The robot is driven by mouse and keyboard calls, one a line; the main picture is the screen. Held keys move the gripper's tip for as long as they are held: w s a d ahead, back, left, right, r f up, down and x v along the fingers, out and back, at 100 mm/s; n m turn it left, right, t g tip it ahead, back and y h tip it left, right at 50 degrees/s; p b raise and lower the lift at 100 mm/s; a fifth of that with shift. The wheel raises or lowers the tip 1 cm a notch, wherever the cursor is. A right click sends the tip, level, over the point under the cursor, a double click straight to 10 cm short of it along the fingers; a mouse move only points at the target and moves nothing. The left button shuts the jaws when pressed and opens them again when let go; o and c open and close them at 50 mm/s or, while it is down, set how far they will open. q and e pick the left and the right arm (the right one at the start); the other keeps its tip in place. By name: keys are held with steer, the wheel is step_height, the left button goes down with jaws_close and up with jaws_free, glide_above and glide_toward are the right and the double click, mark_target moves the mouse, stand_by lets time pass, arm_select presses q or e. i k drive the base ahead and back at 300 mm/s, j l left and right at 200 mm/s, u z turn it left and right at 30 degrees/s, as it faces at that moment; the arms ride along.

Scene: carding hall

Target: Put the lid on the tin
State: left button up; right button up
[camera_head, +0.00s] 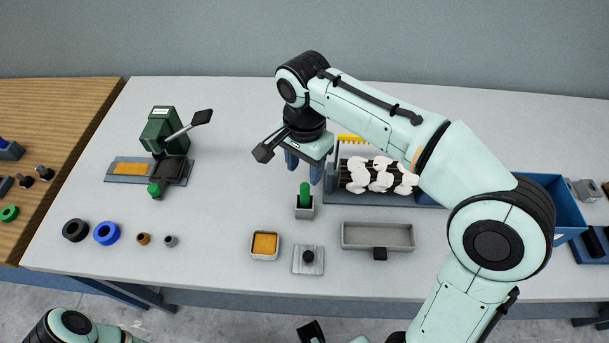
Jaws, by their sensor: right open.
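The tin (256,257) is a small open square container with orange contents, standing on the light grey table near its front edge. The lid (299,268) is a flat grey square with a black knob. It lies on the table just right of the tin, apart from it. My right gripper (303,170) is open with its blue fingers pointing down. My left gripper's fingers are not in view; part of my left arm shows at the bottom left.
A long grey tray (350,242) lies right of the lid. A roller device with white tufts (375,176) is partly hidden by my right arm. A blue bin (567,205) stands at right, a green lever press (165,130) at back left. Several rings (107,233) lie front left.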

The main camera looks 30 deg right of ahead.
mark_target(307, 259)
steer(key=k, duration=1)
